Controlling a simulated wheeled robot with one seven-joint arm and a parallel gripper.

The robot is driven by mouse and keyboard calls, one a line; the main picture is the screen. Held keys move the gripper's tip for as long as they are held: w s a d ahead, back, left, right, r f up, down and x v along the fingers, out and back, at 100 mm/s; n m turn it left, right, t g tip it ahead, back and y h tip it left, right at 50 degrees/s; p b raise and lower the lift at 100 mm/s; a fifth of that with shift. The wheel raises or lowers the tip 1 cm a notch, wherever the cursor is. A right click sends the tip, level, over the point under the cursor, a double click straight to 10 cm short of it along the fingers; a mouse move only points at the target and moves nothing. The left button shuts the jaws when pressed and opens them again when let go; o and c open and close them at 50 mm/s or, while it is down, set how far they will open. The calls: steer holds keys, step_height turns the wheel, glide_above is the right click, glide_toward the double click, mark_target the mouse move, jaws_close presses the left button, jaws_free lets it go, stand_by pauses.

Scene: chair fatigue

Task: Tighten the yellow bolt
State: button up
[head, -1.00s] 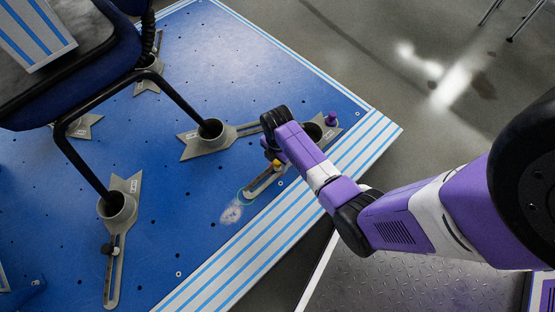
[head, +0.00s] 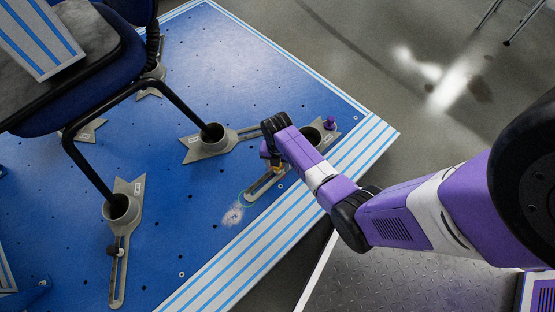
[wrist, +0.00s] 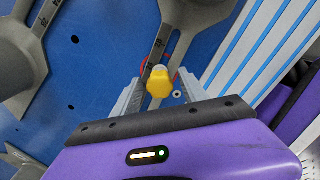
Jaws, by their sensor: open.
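The yellow bolt (wrist: 160,82) stands in the slot of a grey metal clamp foot in the wrist view. My gripper (wrist: 163,90) is open, with one grey finger on each side of the bolt. I cannot tell whether the fingers touch it. In the head view, my gripper (head: 268,152) hangs over the slotted bar (head: 262,184) near the striped platform edge. The bolt is mostly hidden there behind my gripper and wrist.
A blue chair (head: 65,105) stands on the blue platform (head: 200,240), its legs in grey clamp feet (head: 120,208). Open floor lies right.

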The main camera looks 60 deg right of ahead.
jaws_close()
steer(key=shift+r+m+p, duration=0.15)
steer(key=shift+m+p, duration=0.35)
steer(key=shift+m, duration=1.5)
steer(key=shift+o, duration=0.2)
jaws_free()
